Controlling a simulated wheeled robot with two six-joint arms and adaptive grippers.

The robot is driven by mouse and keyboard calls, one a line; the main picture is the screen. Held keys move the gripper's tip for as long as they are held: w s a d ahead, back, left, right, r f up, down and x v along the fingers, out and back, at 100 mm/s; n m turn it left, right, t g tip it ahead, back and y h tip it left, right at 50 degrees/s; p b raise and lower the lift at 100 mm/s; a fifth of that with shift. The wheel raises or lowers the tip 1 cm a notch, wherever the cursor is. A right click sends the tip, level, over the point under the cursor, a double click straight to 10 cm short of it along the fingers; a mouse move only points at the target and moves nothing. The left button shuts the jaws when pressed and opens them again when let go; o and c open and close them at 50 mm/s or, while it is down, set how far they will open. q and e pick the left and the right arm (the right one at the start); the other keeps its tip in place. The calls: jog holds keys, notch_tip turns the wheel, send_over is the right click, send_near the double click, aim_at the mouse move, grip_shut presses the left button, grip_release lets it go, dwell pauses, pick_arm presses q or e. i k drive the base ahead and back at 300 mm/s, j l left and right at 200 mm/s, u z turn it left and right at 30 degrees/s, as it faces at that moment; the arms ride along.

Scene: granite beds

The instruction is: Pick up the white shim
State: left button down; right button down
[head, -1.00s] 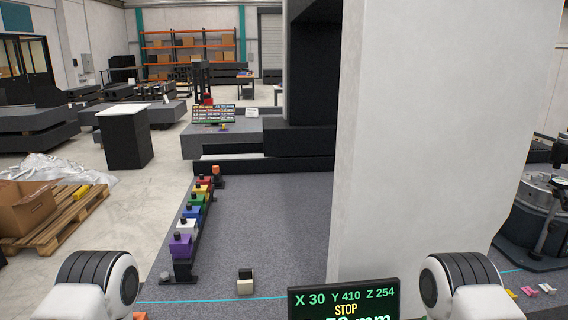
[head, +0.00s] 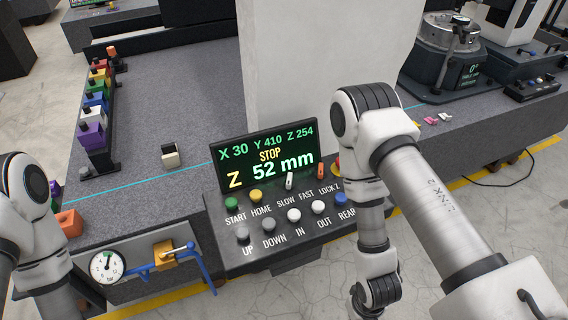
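Several small flat pieces lie on the granite bed right of the white column. A pinkish one (head: 430,120) is left of a whitish one (head: 445,116), which may be the white shim; they are too small to tell surely. Neither of my grippers is in view. My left arm stands at the left edge and runs out of the picture at the bottom. My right arm hangs in front of the right part of the bed, nearer to me than the small pieces, and its lower end shows only arm links.
A control panel (head: 265,153) with buttons and a "52 mm" readout stands in the middle front. A black and cream block (head: 170,155) lies on the bed. Coloured knobbed blocks (head: 90,134) line the left. A round table machine (head: 450,55) stands behind the small pieces.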

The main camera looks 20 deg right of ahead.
aim_at(444, 116)
jog(key=l+z, duration=0.1)
jog(key=l, duration=0.35)
jog(key=i+l+z, duration=0.1)
jog(key=l, duration=0.3)
jog(key=l+z, duration=0.1)
jog(key=l, duration=0.3)
jog(key=i+l+z, duration=0.1)
jog(key=l, duration=0.35)
jog(key=i+l+z, duration=0.15)
jog(key=l, duration=0.25)
jog(key=l+z, duration=0.1)
jog(key=l, duration=0.3)
jog(key=i+l+z, duration=0.1)
jog(key=l, duration=0.3)
jog(key=i+l+z, duration=0.1)
jog(key=i+l, duration=1.65)
jog(key=i, duration=0.15)
